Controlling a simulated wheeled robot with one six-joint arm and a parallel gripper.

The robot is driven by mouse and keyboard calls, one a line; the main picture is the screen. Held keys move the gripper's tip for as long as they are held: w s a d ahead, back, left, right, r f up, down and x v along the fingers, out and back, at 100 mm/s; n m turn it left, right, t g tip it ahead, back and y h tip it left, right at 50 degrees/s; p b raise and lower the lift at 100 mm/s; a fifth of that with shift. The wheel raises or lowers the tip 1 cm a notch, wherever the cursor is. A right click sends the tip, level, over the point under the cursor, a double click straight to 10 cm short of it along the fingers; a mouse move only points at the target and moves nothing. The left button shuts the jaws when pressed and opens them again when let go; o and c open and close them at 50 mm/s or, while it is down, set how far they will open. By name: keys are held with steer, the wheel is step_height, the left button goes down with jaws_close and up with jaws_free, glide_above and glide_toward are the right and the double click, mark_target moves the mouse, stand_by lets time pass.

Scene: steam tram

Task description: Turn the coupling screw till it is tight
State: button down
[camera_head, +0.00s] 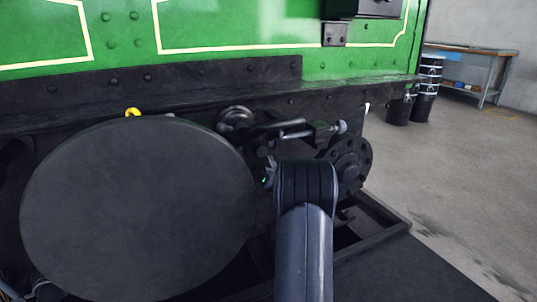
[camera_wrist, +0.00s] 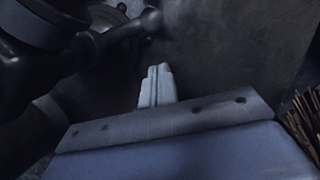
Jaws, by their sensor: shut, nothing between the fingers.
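The coupling screw (camera_head: 290,130) is dark metal with a lighter bar. It shows in the head view between the large round buffer and a bolted flange, with a rounded knob (camera_head: 340,127) at its right end. In the wrist view a dark bar with a ball-shaped end (camera_wrist: 150,20) shows at the upper left; it looks like the coupling's handle. My gripper (camera_wrist: 157,72) has its two pale fingers together and empty, below and apart from that ball end. In the head view my arm hides most of the gripper and the lower part of the coupling.
The large buffer disc (camera_head: 135,210) fills the left front. The bolted flange (camera_head: 350,163) stands close right of my arm. The green tram body (camera_head: 220,70) rises behind. Open floor (camera_head: 470,190) lies to the right, with dark drums (camera_head: 426,90) and a bench (camera_head: 470,52) farther back.

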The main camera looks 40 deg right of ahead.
steer(key=p+v, duration=0.1)
steer(key=v, duration=0.7)
steer(key=shift+s+d+p, duration=0.15)
steer(key=shift+s+p, duration=0.15)
steer(key=shift+s, duration=0.05)
